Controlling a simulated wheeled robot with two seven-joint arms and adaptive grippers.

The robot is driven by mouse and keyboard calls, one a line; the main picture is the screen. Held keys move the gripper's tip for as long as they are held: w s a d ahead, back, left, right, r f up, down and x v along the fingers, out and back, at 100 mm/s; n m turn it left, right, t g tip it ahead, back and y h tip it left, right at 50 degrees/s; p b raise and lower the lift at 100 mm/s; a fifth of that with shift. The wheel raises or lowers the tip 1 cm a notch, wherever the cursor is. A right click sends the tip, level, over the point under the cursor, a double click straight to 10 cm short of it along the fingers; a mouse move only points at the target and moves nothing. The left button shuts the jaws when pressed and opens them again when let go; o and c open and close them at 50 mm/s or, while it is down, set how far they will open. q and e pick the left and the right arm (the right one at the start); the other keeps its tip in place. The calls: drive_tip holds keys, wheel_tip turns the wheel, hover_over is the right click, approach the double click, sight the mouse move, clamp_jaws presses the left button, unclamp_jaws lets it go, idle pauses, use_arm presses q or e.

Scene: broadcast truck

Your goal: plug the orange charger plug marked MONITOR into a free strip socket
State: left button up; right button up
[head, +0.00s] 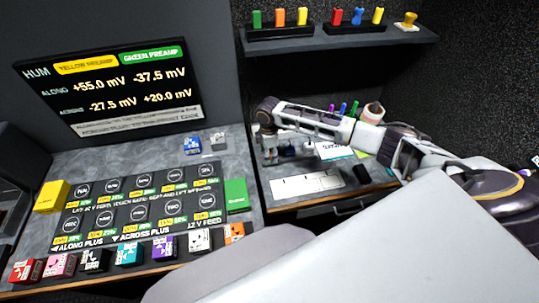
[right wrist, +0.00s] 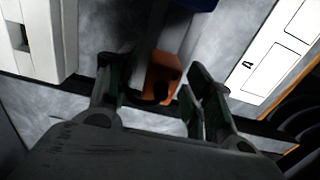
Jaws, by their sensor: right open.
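My right gripper (head: 268,158) reaches over the right-hand desk at the back. In the right wrist view its fingers (right wrist: 155,95) are open on either side of an orange block-like thing (right wrist: 163,75). This may be the charger plug; no MONITOR marking is readable, and I cannot tell whether the fingers touch it. In the head view it is hidden around the gripper. A white housing with a dark recess (right wrist: 35,38) is at the left in the wrist view; I cannot tell whether it is the socket strip. My left gripper is not in view.
A white panel with outlined fields (head: 305,185) lies in front of the right gripper. A button console (head: 140,205) is on the left desk, with a row of coloured blocks, including an orange one (head: 235,232), along its front. A shelf (head: 340,40) hangs above.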

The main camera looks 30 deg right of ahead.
idle(0.4)
drive_tip(key=c, duration=1.1)
drive_tip(key=shift+r, duration=0.1)
drive_tip(key=shift+c, duration=0.2)
drive_tip(key=shift+r, duration=4.9)
drive_tip(key=shift+a, duration=0.1)
